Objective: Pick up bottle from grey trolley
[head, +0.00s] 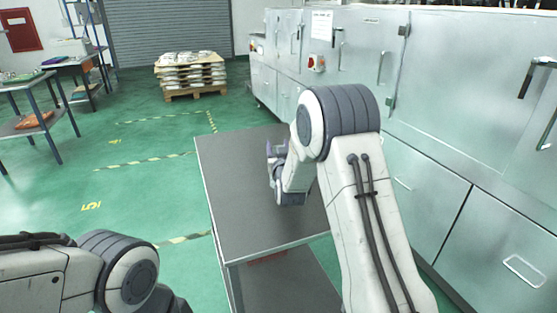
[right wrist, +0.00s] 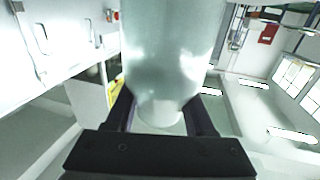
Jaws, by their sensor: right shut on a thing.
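The grey trolley (head: 235,205) stands in the middle of the head view, with a flat, bare-looking top and a lower shelf. My right arm reaches over it, and my right gripper (head: 277,150) is above its far part, partly hidden by my own wrist. In the right wrist view a pale, shiny, translucent bottle (right wrist: 168,55) fills the upper middle, its narrower end between the two dark fingers. My right gripper is shut on it. I cannot pick out the bottle clearly in the head view. My left arm shows at the lower left, but its gripper is out of view.
Metal cabinets (head: 450,100) with handles run close along the right side of the trolley. A pallet with stacked bags (head: 190,70) stands at the back. A workbench (head: 40,115) is at the far left. Green floor (head: 140,190) left of the trolley is clear.

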